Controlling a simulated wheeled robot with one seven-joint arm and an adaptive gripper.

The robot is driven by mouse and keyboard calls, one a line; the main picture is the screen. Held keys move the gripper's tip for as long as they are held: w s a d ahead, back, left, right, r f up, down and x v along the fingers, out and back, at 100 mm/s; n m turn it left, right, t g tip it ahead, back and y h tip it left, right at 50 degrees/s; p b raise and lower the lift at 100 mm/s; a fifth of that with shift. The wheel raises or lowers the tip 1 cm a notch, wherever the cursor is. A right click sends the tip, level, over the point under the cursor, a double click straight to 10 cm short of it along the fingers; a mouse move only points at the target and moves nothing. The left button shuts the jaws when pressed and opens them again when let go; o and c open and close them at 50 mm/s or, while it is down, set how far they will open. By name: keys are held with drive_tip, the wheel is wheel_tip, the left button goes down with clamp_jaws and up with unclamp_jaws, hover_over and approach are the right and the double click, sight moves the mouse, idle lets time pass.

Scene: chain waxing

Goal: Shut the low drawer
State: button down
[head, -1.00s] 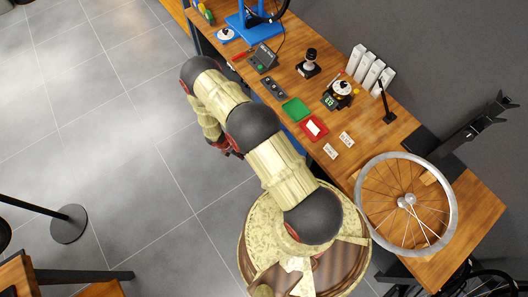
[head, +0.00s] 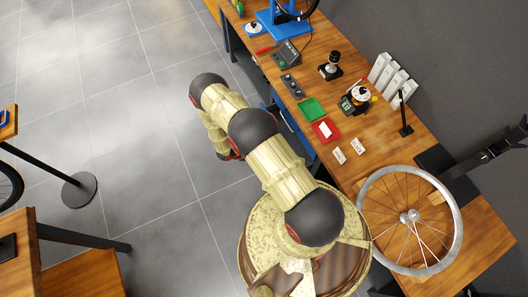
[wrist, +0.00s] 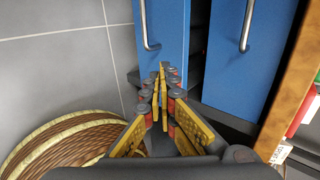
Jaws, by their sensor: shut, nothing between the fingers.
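In the wrist view, two blue drawer fronts with silver bar handles stand side by side, the bench top edge at the far right. The left front, farthest from the bench top, is the low drawer (wrist: 167,40); the other is an upper drawer (wrist: 225,60). My gripper (wrist: 161,72) is shut and empty, its tips pointing at the lower part of the low drawer's front. I cannot tell whether they touch it, or how far the drawer stands out. In the head view my arm hides most of my gripper; some blue of the drawer unit (head: 288,121) shows under the bench edge.
The wooden bench (head: 352,177) carries a spoked wheel (head: 372,235), a red tray (head: 326,131), a green tray (head: 312,109) and several tools. Grey tiled floor (head: 110,110) lies open to the left. A round-based stand (head: 79,190) is at the far left.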

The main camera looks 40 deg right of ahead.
drive_tip(key=s+d+f+b, duration=0.1)
drive_tip(key=d+f+b, duration=0.1)
drive_tip(key=d, duration=0.6)
drive_tip(key=shift+s+f, duration=0.4)
drive_tip(key=shift+f, duration=0.5)
